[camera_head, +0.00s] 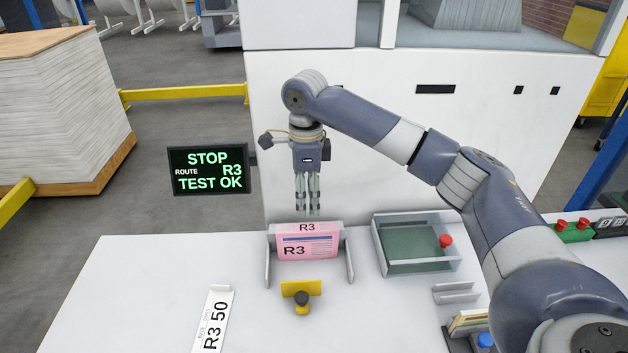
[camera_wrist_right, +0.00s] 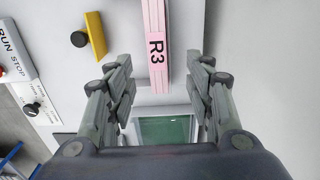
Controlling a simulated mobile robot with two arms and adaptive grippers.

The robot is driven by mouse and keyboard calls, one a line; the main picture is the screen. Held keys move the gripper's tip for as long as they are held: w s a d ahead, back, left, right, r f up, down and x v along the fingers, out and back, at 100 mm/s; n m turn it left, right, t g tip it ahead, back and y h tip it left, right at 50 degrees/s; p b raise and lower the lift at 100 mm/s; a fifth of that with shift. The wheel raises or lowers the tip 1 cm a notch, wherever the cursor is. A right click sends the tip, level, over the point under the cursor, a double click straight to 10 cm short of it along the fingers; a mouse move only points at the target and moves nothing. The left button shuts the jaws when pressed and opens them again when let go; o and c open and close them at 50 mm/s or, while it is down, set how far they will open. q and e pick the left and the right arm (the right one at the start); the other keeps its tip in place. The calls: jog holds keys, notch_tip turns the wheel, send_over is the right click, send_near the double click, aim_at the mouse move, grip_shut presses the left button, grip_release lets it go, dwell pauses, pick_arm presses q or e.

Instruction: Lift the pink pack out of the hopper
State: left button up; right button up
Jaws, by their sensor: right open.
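The pink pack (camera_head: 307,246), marked R3, stands upright in the hopper, between its grey side walls (camera_head: 349,265). My right gripper (camera_head: 308,208) points down just above the pack's top edge, open and empty. In the right wrist view, the pack (camera_wrist_right: 154,20) shows edge-on as a narrow pink strip with its R3 label. There the two fingers of the right gripper (camera_wrist_right: 160,65) are spread wide, one on each side of the pack's line, apart from it. My left gripper is not in view.
A yellow block with a black knob (camera_head: 302,292) sits in front of the hopper. A clear-walled tray with a green floor (camera_head: 415,243) and a red button (camera_head: 446,241) are to the right. The screen (camera_head: 209,170) reads STOP, ROUTE R3, TEST OK. The left of the white table (camera_head: 150,290) is clear.

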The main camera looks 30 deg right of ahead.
aim_at(307, 227)
jog(key=f, duration=0.3)
jog(key=shift+s+a+f+p, duration=0.25)
jog(key=shift+s+f+p, duration=0.05)
jog(key=shift+s+p, duration=0.1)
jog(key=f, duration=0.3)
jog(key=f+p, duration=0.1)
jog(key=f, duration=0.1)
jog(key=shift+w+d+f, duration=0.15)
jog(key=shift+w+f, duration=0.05)
jog(key=shift+w, duration=0.05)
jog(key=shift+f, duration=0.55)
grip_shut()
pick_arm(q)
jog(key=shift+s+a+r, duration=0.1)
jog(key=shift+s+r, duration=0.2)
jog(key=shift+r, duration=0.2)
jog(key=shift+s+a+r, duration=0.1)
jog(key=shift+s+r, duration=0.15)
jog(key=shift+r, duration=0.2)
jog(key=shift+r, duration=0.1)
pick_arm(e)
jog(key=shift+r+p, duration=0.5)
jog(key=shift+p, duration=0.05)
pick_arm(q)
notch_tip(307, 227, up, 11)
jog(key=p, duration=0.9)
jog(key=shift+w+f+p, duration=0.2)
jog(key=shift+p, duration=0.1)
pick_arm(e)
jog(key=shift+r, duration=3.8)
